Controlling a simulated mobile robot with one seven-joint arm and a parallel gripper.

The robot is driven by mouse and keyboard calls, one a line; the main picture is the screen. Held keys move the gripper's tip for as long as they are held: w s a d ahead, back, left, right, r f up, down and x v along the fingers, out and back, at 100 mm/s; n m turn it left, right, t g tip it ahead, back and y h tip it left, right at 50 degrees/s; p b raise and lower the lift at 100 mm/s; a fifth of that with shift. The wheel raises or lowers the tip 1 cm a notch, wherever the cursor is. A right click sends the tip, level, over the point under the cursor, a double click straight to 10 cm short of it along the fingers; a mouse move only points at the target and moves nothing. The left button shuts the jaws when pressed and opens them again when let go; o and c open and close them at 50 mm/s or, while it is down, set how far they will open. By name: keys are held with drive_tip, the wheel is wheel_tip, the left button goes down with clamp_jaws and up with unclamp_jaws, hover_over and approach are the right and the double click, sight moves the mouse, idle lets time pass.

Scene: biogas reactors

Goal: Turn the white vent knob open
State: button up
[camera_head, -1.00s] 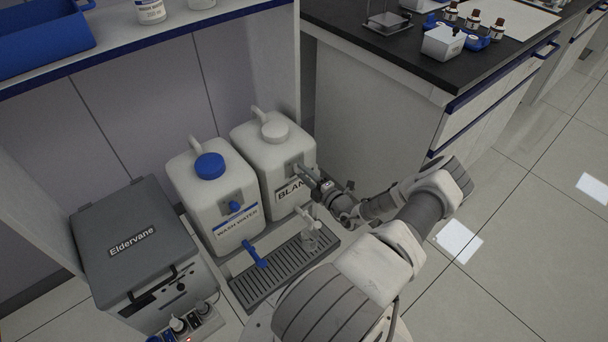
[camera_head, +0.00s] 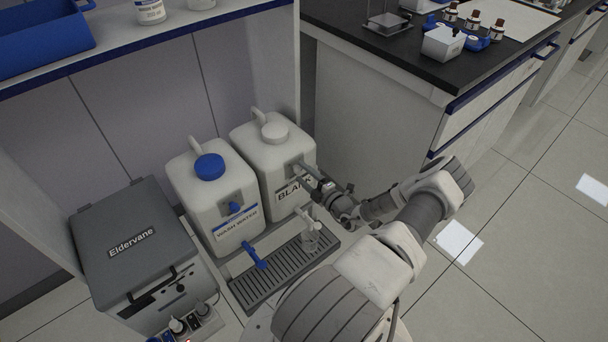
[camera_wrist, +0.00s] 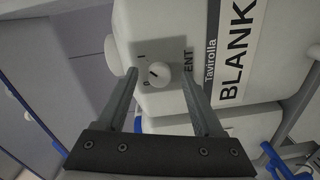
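The white vent knob (camera_wrist: 158,75) sits on a grey plate (camera_wrist: 150,52) on the face of the white BLANK container in the wrist view (camera_wrist: 200,45). The plate carries an "I" mark and partly hidden "VENT" lettering. My gripper (camera_wrist: 159,78) is open, one finger on either side of the knob, with visible gaps. In the head view my gripper (camera_head: 308,172) is at the front of the BLANK container (camera_head: 268,158), which has a white cap; the knob cannot be made out there.
The WASH WATER container (camera_head: 205,190) with a blue cap and blue knob stands to the left. A drip tray (camera_head: 275,278) with a blue tap (camera_head: 254,255) and a white tap (camera_head: 307,220) lies in front. A grey Eldervane box (camera_head: 130,240) stands farther left.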

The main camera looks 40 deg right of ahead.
drive_tip(key=s+a+p, duration=0.2)
drive_tip(key=s+p, duration=0.1)
drive_tip(key=s, duration=1.4)
drive_tip(key=shift+s+r+p, duration=0.15)
drive_tip(key=shift+r+p, duration=0.25)
drive_tip(key=shift+r, duration=0.05)
